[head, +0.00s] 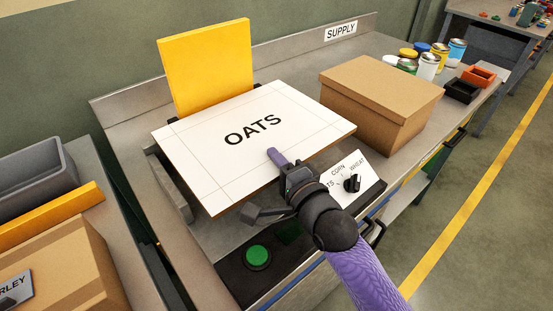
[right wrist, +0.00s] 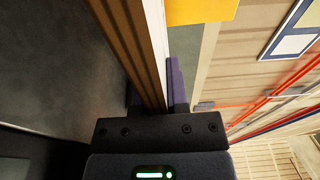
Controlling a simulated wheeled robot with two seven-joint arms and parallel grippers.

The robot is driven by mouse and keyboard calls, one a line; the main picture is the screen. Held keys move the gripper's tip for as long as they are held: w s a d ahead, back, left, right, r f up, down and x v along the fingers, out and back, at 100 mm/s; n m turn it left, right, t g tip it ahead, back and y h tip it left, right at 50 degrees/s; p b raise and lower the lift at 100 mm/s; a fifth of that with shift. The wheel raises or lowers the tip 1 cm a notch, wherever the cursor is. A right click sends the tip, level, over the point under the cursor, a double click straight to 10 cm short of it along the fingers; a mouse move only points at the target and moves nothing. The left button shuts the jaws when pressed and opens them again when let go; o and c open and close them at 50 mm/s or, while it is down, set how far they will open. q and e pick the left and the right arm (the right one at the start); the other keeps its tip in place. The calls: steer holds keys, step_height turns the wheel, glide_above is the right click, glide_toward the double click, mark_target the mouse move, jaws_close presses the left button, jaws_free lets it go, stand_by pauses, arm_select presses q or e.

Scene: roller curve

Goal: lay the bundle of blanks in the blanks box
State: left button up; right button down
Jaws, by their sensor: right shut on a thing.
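The bundle of blanks (head: 215,125) is a flat white-topped sheet stack printed OATS, with a brown edge. My right gripper (head: 277,160) is shut on its near right edge, one purple finger over the top. In the right wrist view the bundle's layered brown edge (right wrist: 130,40) stands between the fingers of the gripper (right wrist: 155,95). The bundle lies roughly level above a grey fixture (head: 172,190) on the bench; I cannot tell whether it touches it. No box is clearly marked for blanks; one may be hidden under the bundle. My left gripper is not in view.
A yellow panel (head: 205,65) stands upright behind the bundle. A closed cardboard box (head: 375,100) sits close to its right. A green button (head: 257,257) and a selector dial (head: 352,183) are at the front. Cans (head: 428,67) and small bins (head: 462,90) stand farther right.

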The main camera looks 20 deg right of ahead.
steer(key=shift+p, duration=0.3)
jaws_free()
stand_by(0.5)
